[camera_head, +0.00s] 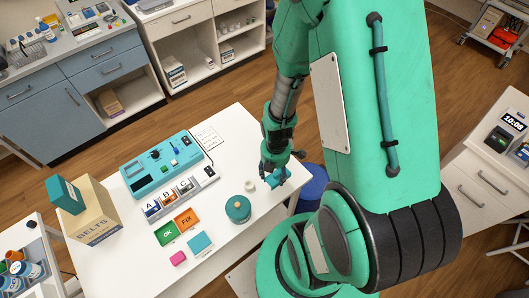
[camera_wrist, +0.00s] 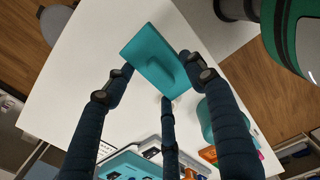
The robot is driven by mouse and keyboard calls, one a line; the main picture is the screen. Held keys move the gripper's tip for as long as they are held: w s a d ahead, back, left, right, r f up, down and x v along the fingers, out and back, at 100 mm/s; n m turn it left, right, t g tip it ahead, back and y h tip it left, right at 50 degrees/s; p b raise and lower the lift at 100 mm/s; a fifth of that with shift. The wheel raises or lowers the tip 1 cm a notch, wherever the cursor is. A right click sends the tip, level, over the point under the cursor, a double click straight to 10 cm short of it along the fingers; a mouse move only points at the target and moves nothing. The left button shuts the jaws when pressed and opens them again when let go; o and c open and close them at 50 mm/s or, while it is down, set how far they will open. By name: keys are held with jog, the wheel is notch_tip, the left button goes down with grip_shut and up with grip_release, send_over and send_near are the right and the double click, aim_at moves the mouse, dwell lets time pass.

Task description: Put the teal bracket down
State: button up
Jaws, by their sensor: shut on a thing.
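The teal bracket (camera_wrist: 150,50) is a flat plate with a raised part, seen large in the wrist view. The dark fingers of my gripper (camera_wrist: 158,75) are closed around it, one on each side and one below in the picture. In the head view my gripper (camera_head: 271,170) is over the right end of the white table (camera_head: 262,135), with the bracket (camera_head: 276,179) small and partly hidden at its fingertips. I cannot tell whether the bracket touches the tabletop.
A round teal container (camera_head: 238,209) and a small white piece (camera_head: 250,186) stand just left of my gripper. A blue stool (camera_head: 313,187) is beyond the table's edge.

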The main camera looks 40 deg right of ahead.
jog(key=w+d, duration=0.1)
jog(key=w, duration=0.3)
jog(key=w+d+f, duration=0.1)
jog(key=w+d, duration=0.1)
jog(key=w, duration=0.2)
jog(key=w+d+b, duration=0.1)
jog(key=w+d, duration=0.1)
jog(key=w, duration=0.3)
jog(key=shift+d+f, duration=0.15)
jog(key=shift+f+b, duration=0.4)
jog(key=shift+f, duration=1.35)
jog(key=shift+f, duration=0.1)
jog(key=o, duration=1)
jog(key=shift+c, duration=0.2)
notch_tip(320, 180, up, 12)
jog(key=p, duration=0.2)
